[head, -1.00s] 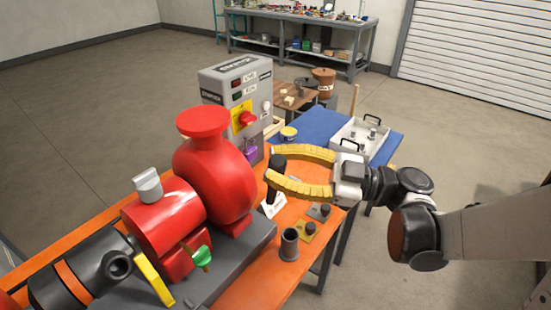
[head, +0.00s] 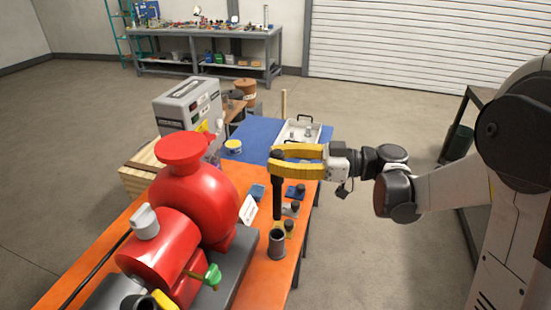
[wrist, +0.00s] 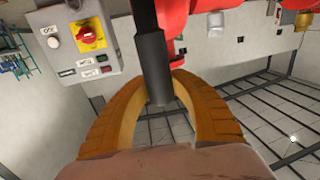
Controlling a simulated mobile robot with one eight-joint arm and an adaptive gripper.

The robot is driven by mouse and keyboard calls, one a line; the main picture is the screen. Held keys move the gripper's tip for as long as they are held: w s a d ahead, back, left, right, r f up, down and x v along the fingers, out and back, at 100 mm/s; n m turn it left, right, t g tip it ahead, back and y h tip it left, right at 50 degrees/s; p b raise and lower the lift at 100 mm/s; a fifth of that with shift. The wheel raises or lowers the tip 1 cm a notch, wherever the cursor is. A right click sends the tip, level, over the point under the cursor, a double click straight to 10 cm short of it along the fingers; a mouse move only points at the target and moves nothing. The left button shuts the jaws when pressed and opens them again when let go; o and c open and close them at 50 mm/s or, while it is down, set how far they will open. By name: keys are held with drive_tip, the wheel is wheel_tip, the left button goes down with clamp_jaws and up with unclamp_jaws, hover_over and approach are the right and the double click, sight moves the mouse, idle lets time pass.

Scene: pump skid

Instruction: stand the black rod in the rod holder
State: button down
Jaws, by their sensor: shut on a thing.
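The black rod (head: 278,197) is held about upright, hanging below my yellow gripper fingers. My gripper (head: 274,160) is shut on it near its top end. The rod also shows between the fingers in the wrist view (wrist: 153,65). A dark grey open-topped cylinder (head: 277,246), which looks like the rod holder, stands on the orange bench. In the head view the rod's lower end shows just above the cylinder's mouth, apart from it. I cannot tell how far above or behind it the rod is.
A red pump (head: 200,195) stands left of the cylinder, with a green-handled valve (head: 212,275) in front. Small blocks with dark knobs (head: 290,208) and a white sign (head: 249,209) are near the rod. A grey control box (head: 187,105) stands behind.

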sight(276, 197)
drive_tip(key=shift+f+b, duration=4.55)
drive_tip(key=shift+f, duration=1.3)
drive_tip(key=c, duration=1)
unclamp_jaws()
drive_tip(key=shift+s, duration=0.1)
drive_tip(key=shift+c, duration=0.2)
drive_tip(key=s+d, duration=0.2)
drive_tip(key=d, duration=0.9)
drive_tip(key=shift+d+r, duration=0.2)
drive_tip(key=shift+d, duration=0.15)
